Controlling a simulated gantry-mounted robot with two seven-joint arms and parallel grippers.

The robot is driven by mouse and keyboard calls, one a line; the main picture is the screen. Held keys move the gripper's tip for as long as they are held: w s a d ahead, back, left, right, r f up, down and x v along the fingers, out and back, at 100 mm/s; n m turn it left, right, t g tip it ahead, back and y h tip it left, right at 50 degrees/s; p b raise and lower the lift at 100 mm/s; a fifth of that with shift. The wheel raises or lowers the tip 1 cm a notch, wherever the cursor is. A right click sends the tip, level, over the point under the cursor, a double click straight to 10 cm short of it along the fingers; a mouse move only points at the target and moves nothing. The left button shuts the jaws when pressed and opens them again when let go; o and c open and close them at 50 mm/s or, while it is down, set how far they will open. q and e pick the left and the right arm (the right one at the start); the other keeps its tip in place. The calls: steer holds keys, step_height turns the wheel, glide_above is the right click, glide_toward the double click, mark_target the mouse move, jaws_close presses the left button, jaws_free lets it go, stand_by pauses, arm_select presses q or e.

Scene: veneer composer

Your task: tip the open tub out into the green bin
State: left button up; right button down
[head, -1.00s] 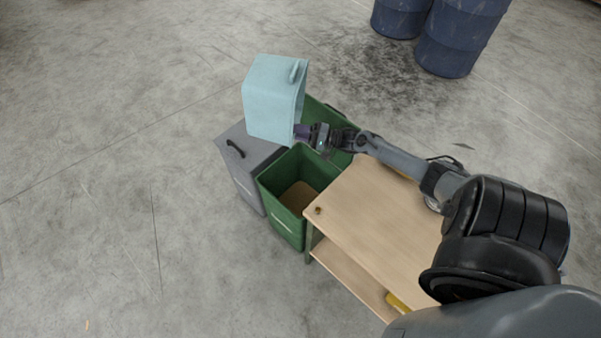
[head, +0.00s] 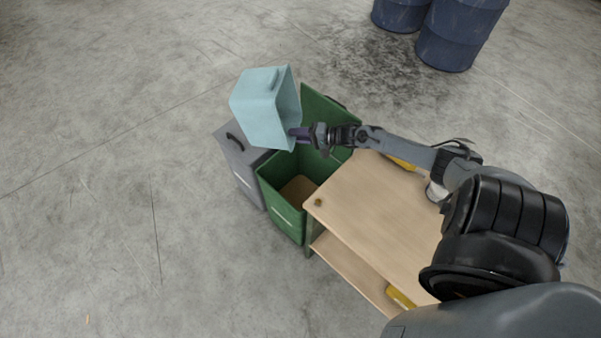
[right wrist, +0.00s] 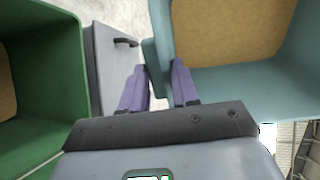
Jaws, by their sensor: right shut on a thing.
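The open tub (head: 262,112) is pale blue and hangs tilted in the air, its mouth turned to the right, over the back left of the green bin. My right gripper (head: 296,134) is shut on its rim. In the right wrist view the gripper (right wrist: 158,75) pinches the rim of the tub (right wrist: 225,80), and a tan layer shows inside. The green bin (head: 284,216) stands below with its lid (head: 316,108) open; its inside shows a tan bottom or contents. My left gripper is out of view.
A closed grey bin (head: 239,172) with a black handle stands left of the green bin. A wooden workbench (head: 365,210) with a lower shelf adjoins it on the right. Blue drums (head: 447,45) stand far back. The floor to the left is clear.

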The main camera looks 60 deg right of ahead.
step_height(320, 180, down, 12)
steer(key=w+g+h+b, duration=0.15)
steer(key=g+b, duration=0.35)
steer(key=b, duration=0.7)
steer(key=shift+w+a+r+g+h+p, duration=0.5)
steer(key=shift+w+r+g+p, duration=0.6)
steer(key=shift+r+g, duration=0.7)
steer(key=shift+w+a+r+g+h+p, duration=0.5)
steer(key=shift+w+r+g+p, duration=0.4)
steer(key=shift+r+g+p, duration=0.8)
steer(key=shift+w+a+r+g+h+p, duration=0.5)
steer(key=shift+w+r+g+p, duration=0.4)
steer(key=shift+r+g, duration=0.95)
